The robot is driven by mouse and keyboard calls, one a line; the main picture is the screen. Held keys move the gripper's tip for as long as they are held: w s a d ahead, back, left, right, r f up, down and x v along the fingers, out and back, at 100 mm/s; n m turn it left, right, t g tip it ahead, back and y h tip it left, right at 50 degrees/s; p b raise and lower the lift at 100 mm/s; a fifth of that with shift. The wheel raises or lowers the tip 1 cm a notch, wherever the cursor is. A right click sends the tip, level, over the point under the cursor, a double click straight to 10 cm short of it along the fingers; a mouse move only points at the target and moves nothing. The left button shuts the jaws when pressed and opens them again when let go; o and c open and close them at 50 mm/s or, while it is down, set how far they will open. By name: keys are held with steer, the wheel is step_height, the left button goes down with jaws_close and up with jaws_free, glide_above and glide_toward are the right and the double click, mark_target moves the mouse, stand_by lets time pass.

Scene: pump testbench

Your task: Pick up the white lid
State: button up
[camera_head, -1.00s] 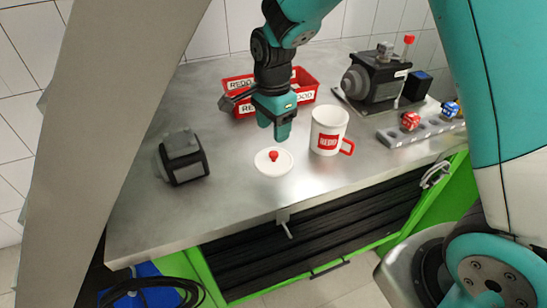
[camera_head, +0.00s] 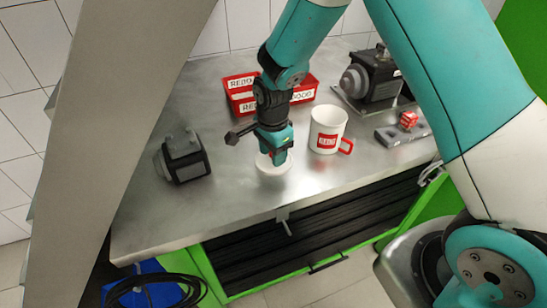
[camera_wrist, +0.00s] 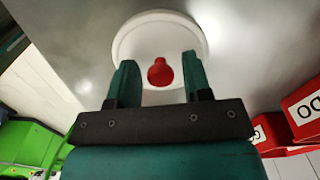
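The white lid (camera_head: 284,171) lies flat on the grey metal table, left of the white mug. My gripper (camera_head: 278,161) is low over it in the head view and hides its red knob. In the wrist view the lid (camera_wrist: 137,38) fills the top middle, with its red knob (camera_wrist: 160,72) between the two teal fingers. My gripper (camera_wrist: 158,75) is open there, with a gap between each finger and the knob. I cannot tell whether the fingertips touch the lid.
A white mug (camera_head: 327,127) with a red handle stands right of my gripper. A red bin (camera_head: 240,87) is behind it. A grey and black pump part (camera_head: 184,158) sits to the left, a motor unit (camera_head: 372,80) at back right. The table (camera_head: 225,215) is bare in front.

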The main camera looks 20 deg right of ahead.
steer(key=c, duration=0.6)
steer(key=shift+r, duration=0.15)
